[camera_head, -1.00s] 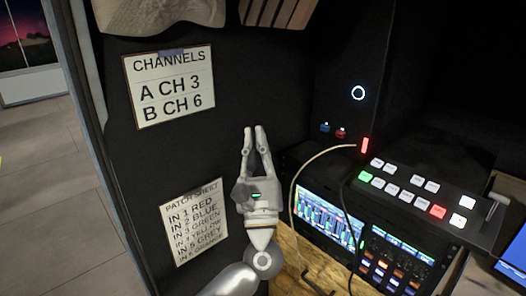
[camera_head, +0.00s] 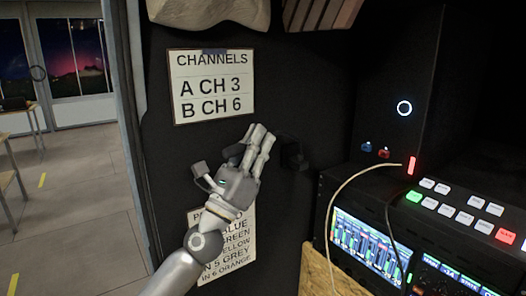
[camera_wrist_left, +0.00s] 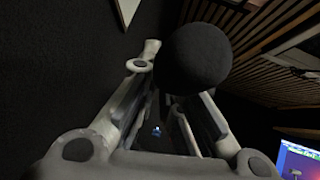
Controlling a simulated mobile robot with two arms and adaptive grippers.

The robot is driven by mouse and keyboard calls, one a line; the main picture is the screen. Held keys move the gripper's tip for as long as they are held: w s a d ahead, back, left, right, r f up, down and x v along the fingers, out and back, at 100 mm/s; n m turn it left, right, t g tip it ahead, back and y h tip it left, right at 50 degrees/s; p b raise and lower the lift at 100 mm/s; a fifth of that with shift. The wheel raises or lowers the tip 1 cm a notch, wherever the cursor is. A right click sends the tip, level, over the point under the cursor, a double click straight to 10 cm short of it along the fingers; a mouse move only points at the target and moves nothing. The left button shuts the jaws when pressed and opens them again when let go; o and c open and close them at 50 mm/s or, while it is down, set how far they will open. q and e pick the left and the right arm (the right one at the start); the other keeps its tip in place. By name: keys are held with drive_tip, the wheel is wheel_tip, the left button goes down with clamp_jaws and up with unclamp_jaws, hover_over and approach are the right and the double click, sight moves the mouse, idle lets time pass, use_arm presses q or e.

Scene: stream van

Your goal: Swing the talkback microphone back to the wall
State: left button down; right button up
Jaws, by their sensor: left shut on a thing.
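The talkback microphone shows in the left wrist view as a round black foam head (camera_wrist_left: 193,57) just beyond the fingertips. My left gripper (camera_wrist_left: 172,85) is shut on the microphone; the part between the fingers is dark and hard to make out. In the head view my left gripper (camera_head: 260,137) is in front of the black wall, tilted up and to the right. A small dark shape (camera_head: 232,153) beside its fingers may be the microphone, but it blends into the wall. My right gripper is not in view.
A dark fitting (camera_head: 293,153) sits on the wall just right of the fingers. The channels sheet (camera_head: 212,87) hangs above; the patch sheet (camera_head: 225,258) is partly behind my gripper. A pale cable (camera_head: 340,195) and the lit mixer (camera_head: 370,248) stand to the right.

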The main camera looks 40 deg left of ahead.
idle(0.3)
use_arm(q)
drive_tip(key=c, duration=1.6)
unclamp_jaws()
drive_tip(key=shift+s+f, duration=0.1)
drive_tip(key=shift+f, duration=0.05)
drive_tip(key=v, duration=1.1)
drive_tip(key=shift+s+f, duration=0.2)
drive_tip(key=shift+a, duration=0.15)
